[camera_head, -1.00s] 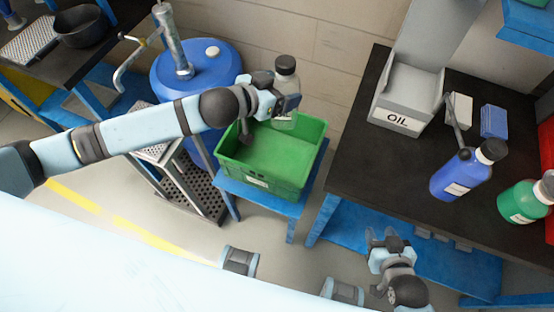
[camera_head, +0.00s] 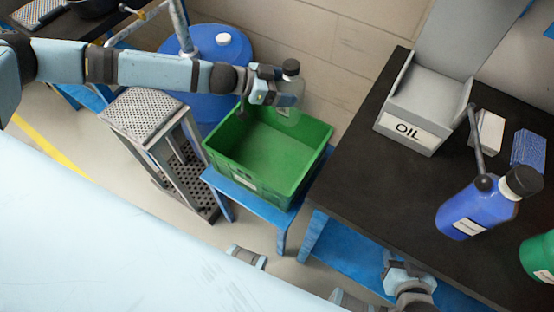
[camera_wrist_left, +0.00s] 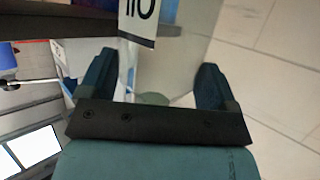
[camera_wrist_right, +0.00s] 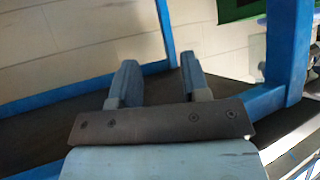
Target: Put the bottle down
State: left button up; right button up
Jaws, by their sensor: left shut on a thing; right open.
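A clear grey bottle (camera_head: 289,98) with a black cap is upright in my left gripper (camera_head: 278,90), whose fingers are shut on it. In the head view its lower end overlaps the rear rim of the green crate (camera_head: 318,176); its height above the rim is hard to judge. In the left wrist view the see-through bottle (camera_wrist_left: 160,75) stands between the two fingers. My right gripper (camera_head: 398,262) is low beside the dark workbench, partly cut off by the frame. In the right wrist view its fingers (camera_wrist_right: 160,85) are apart with nothing between them.
The crate, empty inside, sits on a blue stand. The workbench (camera_head: 365,170) at right holds a grey OIL bin (camera_head: 408,128), a blue bottle (camera_head: 468,215), a green bottle (camera_head: 540,256) and small boxes. A blue drum (camera_head: 240,58) and perforated steps (camera_head: 145,115) stand left.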

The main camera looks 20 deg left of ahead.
pick_arm(q)
jog(key=shift+f, duration=0.4)
notch_tip(320, 180, down, 6)
jog(key=b, duration=0.2)
jog(key=shift+s+b, duration=0.1)
jog(key=shift+b, duration=0.2)
notch_tip(320, 180, down, 14)
jog(key=b, duration=0.4)
jog(key=shift+r, duration=0.2)
jog(key=o, duration=1.3)
pick_arm(e)
jog(key=shift+w+a+f+t, duration=0.2)
jog(key=shift+a+f+t, duration=0.3)
jog(key=shift+f, duration=0.25)
pick_arm(q)
jog(key=shift+r, duration=0.15)
pick_arm(e)
jog(key=shift+d+f, duration=0.1)
